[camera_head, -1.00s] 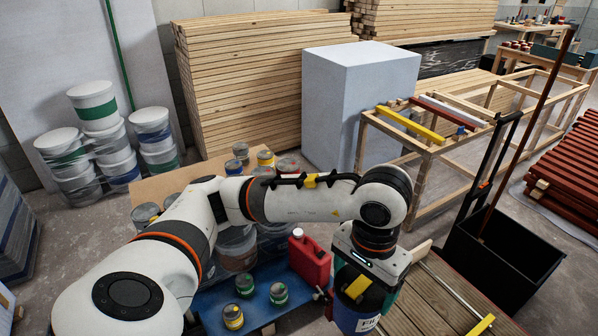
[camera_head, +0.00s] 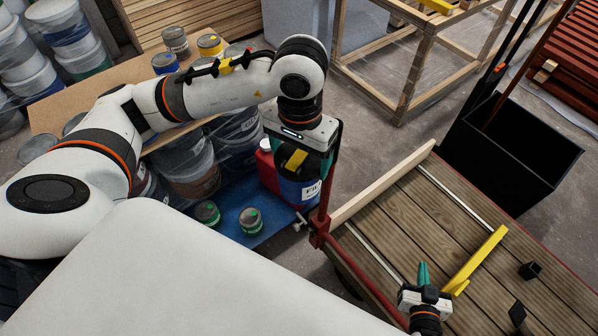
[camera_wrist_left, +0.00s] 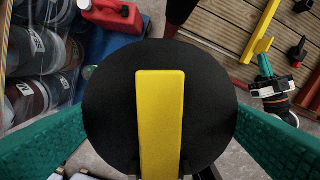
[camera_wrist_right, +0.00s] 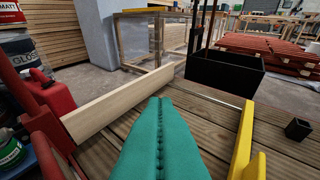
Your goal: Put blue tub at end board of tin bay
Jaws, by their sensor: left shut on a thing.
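The blue tub (camera_head: 290,188) has a black lid with a yellow bar on it and a white label on its side. My left gripper (camera_head: 302,160) is shut on it and holds it left of the cart, beside the cart's red post. In the left wrist view the black lid (camera_wrist_left: 105,110) and yellow bar (camera_wrist_left: 160,115) sit between the green fingers. The pale end board (camera_head: 385,188) stands along the far left edge of the plank deck (camera_head: 400,225). Metal strips divide the deck; no label marks the tin bay. My right gripper (camera_head: 423,275) is shut and empty over the deck.
A yellow batten (camera_head: 475,260) and small black blocks (camera_head: 530,270) are on the deck. The red post (camera_head: 322,205) rises at the deck's left corner. A red can (camera_head: 266,168) and small tins (camera_head: 250,220) stand on the blue surface. A black bin (camera_head: 530,150) stands beyond the cart.

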